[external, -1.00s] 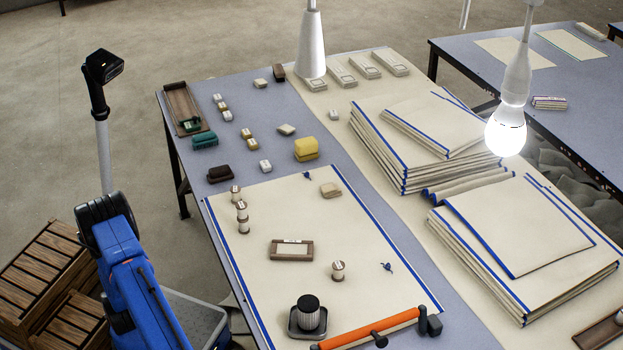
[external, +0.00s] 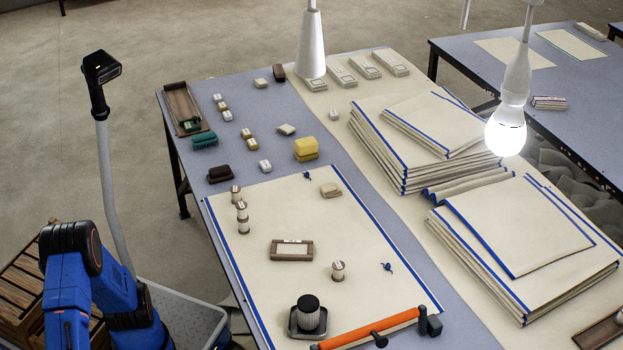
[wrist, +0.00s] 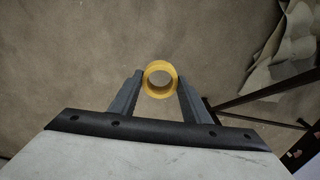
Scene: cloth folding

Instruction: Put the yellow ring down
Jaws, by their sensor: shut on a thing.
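The yellow ring (wrist: 147,86) shows in the wrist view, held between the two fingertips of my gripper (wrist: 160,84). My gripper is shut on it, one dark finger on each side. Bare floor lies below the ring, and its open middle faces the camera. In the external view neither the ring nor the fingers can be made out; only blue links of my arm show at the lower left.
The work table (external: 262,112) holds a cream cloth (external: 290,215), an orange-handled tool (external: 370,329), a dark knob on a tray (external: 308,314) and several small blocks and spools. Stacked cloths (external: 520,235) lie to the right. In the wrist view, dark table legs (wrist: 262,92) stand at the right.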

